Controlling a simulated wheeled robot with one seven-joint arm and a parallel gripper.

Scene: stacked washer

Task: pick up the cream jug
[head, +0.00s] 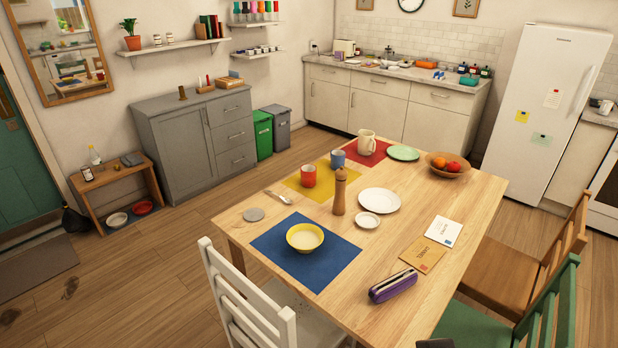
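The cream jug (366,141) stands upright on the red placemat (379,156) at the far side of the wooden table (463,204). Its handle appears to be on its right side. A blue mug (338,158) stands to its front left, and a green plate (403,153) lies to its right. My gripper cannot be made out. A small dark shape at the bottom edge of the head view may be part of my arm.
A red mug (308,175), a wooden pepper mill (339,192), white plate (379,200), fruit bowl (447,165) and yellow bowl (304,237) stand on the table. A purple case (393,286) lies near. White (252,310) and green (540,311) chairs stand at the near edges.

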